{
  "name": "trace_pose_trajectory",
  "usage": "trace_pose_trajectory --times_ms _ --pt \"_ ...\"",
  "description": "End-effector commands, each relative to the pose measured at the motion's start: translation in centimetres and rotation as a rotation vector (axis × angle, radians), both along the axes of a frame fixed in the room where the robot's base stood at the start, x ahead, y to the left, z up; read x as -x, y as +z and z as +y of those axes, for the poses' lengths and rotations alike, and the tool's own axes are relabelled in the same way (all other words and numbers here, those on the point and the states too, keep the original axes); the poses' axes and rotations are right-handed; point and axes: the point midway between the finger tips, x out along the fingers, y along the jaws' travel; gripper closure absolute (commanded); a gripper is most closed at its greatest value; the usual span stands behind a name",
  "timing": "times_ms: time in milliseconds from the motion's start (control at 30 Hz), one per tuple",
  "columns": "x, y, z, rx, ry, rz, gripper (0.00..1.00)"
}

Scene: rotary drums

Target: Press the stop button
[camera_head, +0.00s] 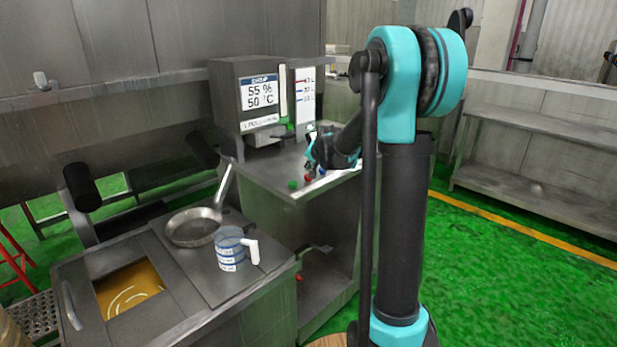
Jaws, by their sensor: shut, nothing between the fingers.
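A row of small round buttons sits near the front edge of the steel counter, below the display unit. The red button (308,178), which looks like the stop button, lies between a green button (292,184) and a blue one (322,171). Any lettering by them is too small to read. My gripper (309,165) is shut and empty, pointing down just above the buttons, close to the red one. I cannot tell whether it touches the red button. My arm comes in from the right.
A display unit (258,94) reading 55 % and 50 °C stands behind the buttons. A frying pan (193,228) and a measuring jug (229,249) stand on the lower cabinet at left, beside an opening with yellow liquid (128,287). Green floor (500,280) at right is clear.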

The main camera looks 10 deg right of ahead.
Motion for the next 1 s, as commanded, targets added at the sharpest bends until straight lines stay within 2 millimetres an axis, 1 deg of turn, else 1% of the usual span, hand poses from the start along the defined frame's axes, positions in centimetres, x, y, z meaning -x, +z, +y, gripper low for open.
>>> trace_pose_trajectory --times_ms 233,1000 --pt "0.0 -0.7 0.0 0.0 0.0 0.0 1.0" --pt "0.0 -1.2 0.0 0.0 0.0 0.0 1.0"
